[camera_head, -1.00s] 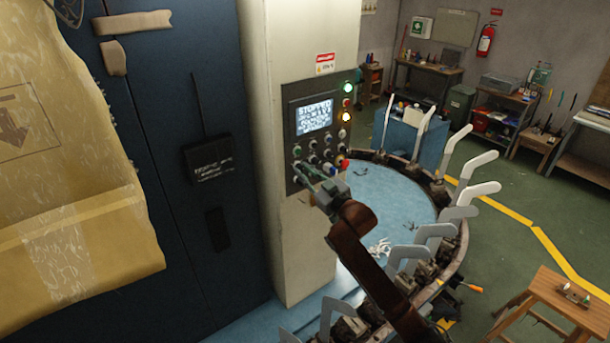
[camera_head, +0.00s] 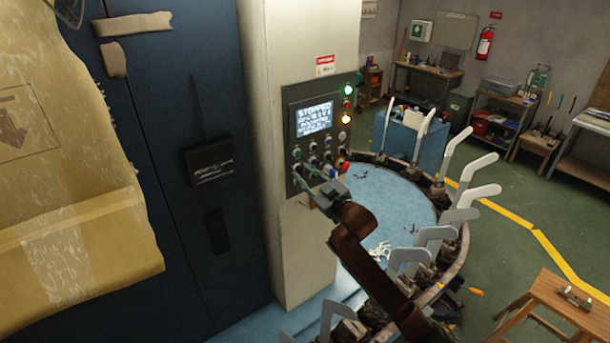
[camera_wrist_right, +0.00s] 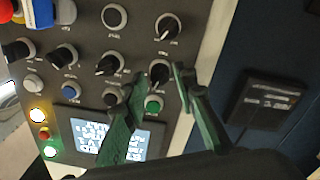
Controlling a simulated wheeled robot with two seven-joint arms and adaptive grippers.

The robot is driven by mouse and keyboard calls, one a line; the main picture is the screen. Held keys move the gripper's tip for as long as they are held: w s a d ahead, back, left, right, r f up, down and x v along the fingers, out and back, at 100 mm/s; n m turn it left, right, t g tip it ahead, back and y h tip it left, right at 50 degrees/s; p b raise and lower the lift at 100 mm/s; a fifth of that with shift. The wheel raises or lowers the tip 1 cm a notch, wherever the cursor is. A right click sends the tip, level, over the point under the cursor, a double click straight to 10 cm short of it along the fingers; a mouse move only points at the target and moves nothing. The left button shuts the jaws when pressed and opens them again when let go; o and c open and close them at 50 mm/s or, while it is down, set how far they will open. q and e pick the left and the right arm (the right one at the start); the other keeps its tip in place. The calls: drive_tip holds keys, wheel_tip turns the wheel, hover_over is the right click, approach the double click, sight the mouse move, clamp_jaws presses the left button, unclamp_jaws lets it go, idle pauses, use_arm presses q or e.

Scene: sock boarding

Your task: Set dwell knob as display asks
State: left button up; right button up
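The control panel (camera_head: 318,130) is on the cream column, with a lit display (camera_head: 314,118) above rows of knobs. The display's top line seems to read "STOPPED"; the lines below are too blurred to read. My right gripper (camera_wrist_right: 159,72) is at the panel's lower left in the head view. In the right wrist view its two green fingers are apart, on either side of a black knob (camera_wrist_right: 159,71); I cannot tell whether they touch it. Several similar knobs surround it, and their labels are too small to read, so I cannot tell which is the dwell knob. My left gripper is out of view.
A green button (camera_wrist_right: 153,104) and a blue button (camera_wrist_right: 69,86) lie near the fingers. A red knob (camera_head: 343,166) is at the panel's lower right. The round blue machine table (camera_head: 400,195) with upright white sock forms (camera_head: 480,191) stands right of the column.

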drive_tip(key=shift+o, duration=0.7)
drive_tip(key=v, duration=1.2)
drive_tip(key=shift+f, duration=0.1)
